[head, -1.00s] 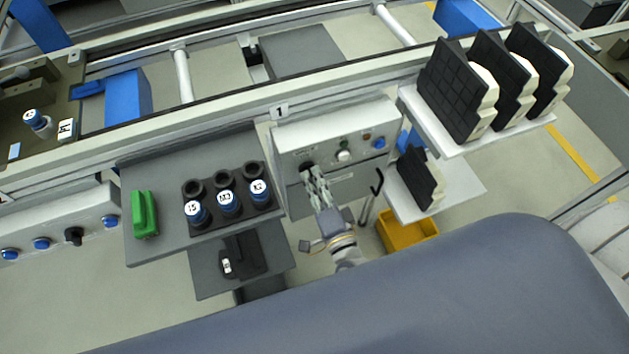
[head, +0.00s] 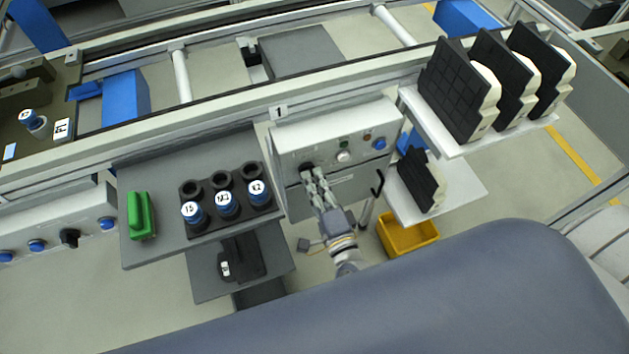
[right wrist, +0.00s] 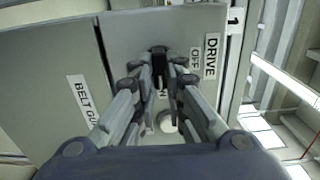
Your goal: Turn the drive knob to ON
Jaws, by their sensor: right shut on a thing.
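The drive knob (right wrist: 158,51) is black and sits on the grey control panel. In the right wrist view, the DRIVE label (right wrist: 211,55) and the OFF label (right wrist: 194,60) are beside it. An ON label is mostly hidden behind my fingers. My right gripper (right wrist: 161,76) is shut on the knob, one finger on each side. In the head view, my right gripper (head: 311,180) reaches the panel (head: 334,137) at the knob (head: 307,167). I cannot tell exactly which way the knob points. My left gripper is not in view.
A shelf (head: 150,180) with blue-topped cylinders is left; a yellow bin (head: 408,240) is below right.

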